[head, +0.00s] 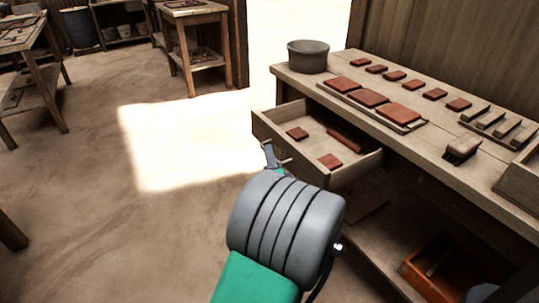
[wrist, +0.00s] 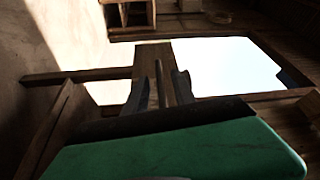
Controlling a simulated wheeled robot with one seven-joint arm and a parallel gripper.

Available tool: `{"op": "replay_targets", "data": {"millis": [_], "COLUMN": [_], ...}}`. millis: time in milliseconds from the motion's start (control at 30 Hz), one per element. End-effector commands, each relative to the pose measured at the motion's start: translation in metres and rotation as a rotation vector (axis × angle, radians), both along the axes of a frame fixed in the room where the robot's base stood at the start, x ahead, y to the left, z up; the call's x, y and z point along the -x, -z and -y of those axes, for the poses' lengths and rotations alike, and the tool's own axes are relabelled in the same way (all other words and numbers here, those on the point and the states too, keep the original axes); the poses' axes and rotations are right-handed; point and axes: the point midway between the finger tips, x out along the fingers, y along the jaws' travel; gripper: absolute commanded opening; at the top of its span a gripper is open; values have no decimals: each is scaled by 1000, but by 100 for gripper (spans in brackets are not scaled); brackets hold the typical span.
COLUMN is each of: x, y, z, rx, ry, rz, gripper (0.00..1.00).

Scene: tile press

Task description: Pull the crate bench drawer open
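The crate bench drawer (head: 372,164) juts well out from under the bench top in the head view, with its inside showing. It holds a few reddish tiles and a reddish bar. My gripper (head: 272,157) is at the drawer's front, by the handle (head: 286,163). In the wrist view my gripper's two dark fingers (wrist: 167,88) stand on either side of a thin bar, which looks like the handle. Whether they press on it I cannot tell. My wrist hides part of the drawer's front in the head view.
The bench top (head: 440,150) carries a grey pot (head: 308,57), rows of reddish tiles and several small blocks. An orange-brown box (head: 432,285) sits on the lower shelf. Other work tables (head: 195,20) stand further back. The floor left of the drawer is clear.

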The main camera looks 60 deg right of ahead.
Motion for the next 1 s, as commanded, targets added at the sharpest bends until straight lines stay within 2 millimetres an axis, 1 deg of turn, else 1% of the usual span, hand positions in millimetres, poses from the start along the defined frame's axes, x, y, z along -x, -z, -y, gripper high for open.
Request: {"op": "replay_targets", "data": {"millis": [100, 200, 300, 400, 767, 833, 867, 933, 967, 1000], "x": [21, 33, 40, 42, 39, 26, 16, -18, -35, -60], "y": [4, 4, 5, 5, 3, -2, -7, -19, -24, -31], "z": [-17, -31, -40, -43, -44, -51, -57, -81, -96, -121], "rx": [0, 1, 1, 2, 3, 10, 16, 41, 58, 86], "ry": [9, 7, 5, 2, -7, -48, -82, -207, -278, -387], "rz": [0, 0, 0, 0, -5, -36, -61, -156, -212, -301], "gripper": [32, 32, 32, 32, 32, 32, 32, 32, 32, 32]}}
